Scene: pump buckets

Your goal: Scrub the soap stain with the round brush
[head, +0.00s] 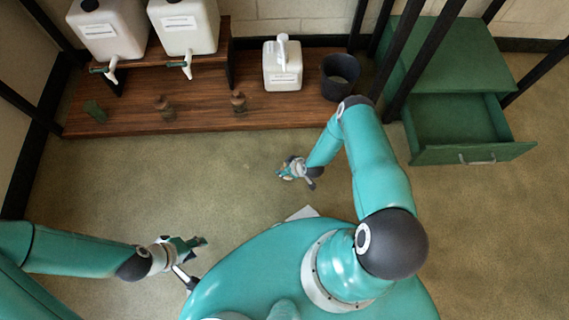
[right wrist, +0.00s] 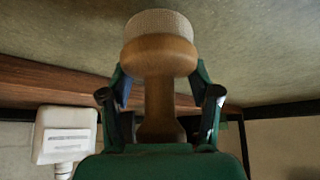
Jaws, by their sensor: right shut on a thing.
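My right gripper (head: 284,173) is over the carpet in the middle of the head view. It is shut on a round brush (right wrist: 158,52), which has a turned wooden handle and a pale bristle head. In the right wrist view the handle is between the two fingers and the bristles point away from the palm, close to the carpet in the picture; whether they touch it I cannot tell. My left gripper (head: 198,242) hangs low at the left with nothing visible in it; its finger gap is too small to read. I cannot make out the soap stain clearly.
A low wooden platform (head: 200,123) along the wall bears two wooden brushes (head: 163,107) (head: 237,101), a green block (head: 95,111), a white jug (head: 282,68) and a dark bucket (head: 340,76). Tap canisters (head: 186,28) stand behind. A green drawer (head: 470,152) sticks out at right. Carpet (head: 120,190) is open.

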